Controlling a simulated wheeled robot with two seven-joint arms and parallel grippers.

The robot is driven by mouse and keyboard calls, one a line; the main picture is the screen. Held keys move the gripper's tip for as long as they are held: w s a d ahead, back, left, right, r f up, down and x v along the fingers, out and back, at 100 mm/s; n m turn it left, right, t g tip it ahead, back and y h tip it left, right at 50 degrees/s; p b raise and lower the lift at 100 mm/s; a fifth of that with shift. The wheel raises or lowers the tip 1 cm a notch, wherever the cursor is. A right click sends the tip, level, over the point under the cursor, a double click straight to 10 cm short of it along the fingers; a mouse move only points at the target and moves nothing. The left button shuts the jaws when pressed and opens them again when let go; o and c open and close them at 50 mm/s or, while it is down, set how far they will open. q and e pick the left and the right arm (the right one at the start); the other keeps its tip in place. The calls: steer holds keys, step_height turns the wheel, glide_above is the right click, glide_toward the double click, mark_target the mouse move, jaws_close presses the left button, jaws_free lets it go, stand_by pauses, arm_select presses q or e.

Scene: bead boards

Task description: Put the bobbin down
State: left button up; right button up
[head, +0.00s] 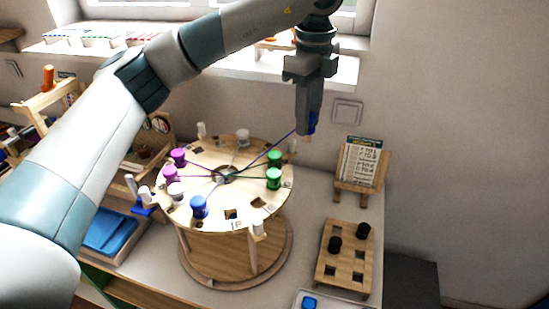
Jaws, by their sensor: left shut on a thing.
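My left gripper (308,128) points down at the upper right of the round wooden braiding stand (217,222). It is shut on a blue bobbin (313,121), partly hidden by the fingers and held above the far right rim. A dark thread runs from this bobbin down to the hole at the centre of the round top. Another blue bobbin (199,207) stands at the near rim. Two green bobbins (274,178) stand at the right, purple bobbins (179,157) at the left, and a white one (243,138) at the back. My right gripper is not in view.
A wooden peg board (337,268) with two black bobbins (363,231) lies to the right. Behind it, a card (362,160) leans on a small wooden stand. A tray (335,298) with a blue piece shows at the bottom edge. Blue trays (108,232) lie at the left.

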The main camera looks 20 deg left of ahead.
arm_select(q)
steer(key=shift+w+a, duration=0.1)
steer(key=shift+f, duration=0.1)
steer(key=shift+w+a+f+p, duration=0.15)
steer(key=shift+a+f+p, duration=0.15)
steer(key=shift+a, duration=0.2)
steer(key=w+a+f+p, duration=0.3)
steer(key=a+f+p, duration=0.2)
steer(key=a, duration=0.5)
steer(key=shift+w+f, duration=0.2)
steer(key=shift+f, duration=0.5)
